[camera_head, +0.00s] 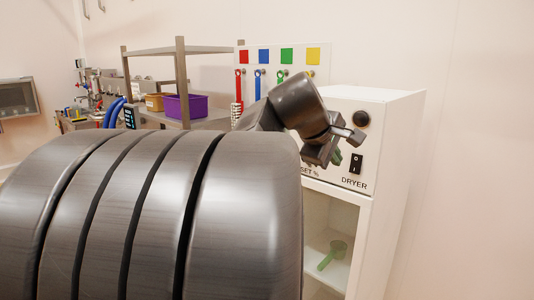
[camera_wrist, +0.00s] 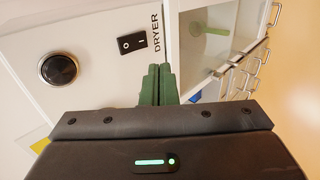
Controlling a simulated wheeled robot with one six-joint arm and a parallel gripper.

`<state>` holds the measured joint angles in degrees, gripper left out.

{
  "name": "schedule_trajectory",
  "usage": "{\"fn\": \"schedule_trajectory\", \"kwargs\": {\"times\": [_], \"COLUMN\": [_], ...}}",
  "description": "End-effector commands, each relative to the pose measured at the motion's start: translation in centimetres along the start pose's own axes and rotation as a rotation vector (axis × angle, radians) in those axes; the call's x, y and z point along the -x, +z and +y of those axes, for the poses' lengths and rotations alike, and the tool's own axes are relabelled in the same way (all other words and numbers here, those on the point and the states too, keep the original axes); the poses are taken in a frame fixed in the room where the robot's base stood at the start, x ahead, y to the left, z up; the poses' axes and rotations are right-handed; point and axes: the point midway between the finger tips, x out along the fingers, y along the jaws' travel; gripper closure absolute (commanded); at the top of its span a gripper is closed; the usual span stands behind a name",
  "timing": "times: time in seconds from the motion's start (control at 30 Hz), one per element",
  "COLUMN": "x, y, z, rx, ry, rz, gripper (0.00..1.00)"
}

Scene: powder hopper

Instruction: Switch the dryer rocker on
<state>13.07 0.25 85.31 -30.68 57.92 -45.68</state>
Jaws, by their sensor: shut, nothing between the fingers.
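The dryer rocker (camera_head: 356,163) is a small black switch with white O and I marks. It sits above the DRYER label on the white cabinet's front panel. It also shows in the wrist view (camera_wrist: 132,42), upper middle, and I cannot tell which side is pressed. My gripper (camera_head: 337,157) is in front of the panel, just left of the rocker in the head view. In the wrist view its green fingers (camera_wrist: 158,68) are together and empty, below and slightly right of the rocker. They appear apart from it.
A round black knob (camera_head: 361,119) is above the rocker. Below the panel is a glass-fronted compartment with a green scoop (camera_head: 333,255) inside. Colored tools hang on a board (camera_head: 285,54) behind. A shelf with a purple bin (camera_head: 186,107) stands left. My arm covers much of the head view.

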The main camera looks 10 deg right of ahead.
Motion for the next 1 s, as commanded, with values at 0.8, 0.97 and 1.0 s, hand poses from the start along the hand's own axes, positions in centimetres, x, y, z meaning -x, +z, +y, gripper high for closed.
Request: {"fn": "schedule_trajectory", "kwargs": {"times": [0.8,0.97,1.0], "x": [-10.7,-10.7,-10.7], "y": [0.0,0.0,0.0], "z": [2.3,2.3,2.3], "rx": [0.000,0.000,0.000], "ry": [-0.001,-0.001,-0.001], "rz": [0.000,0.000,0.000], "gripper": [1.00,1.00,1.00]}}
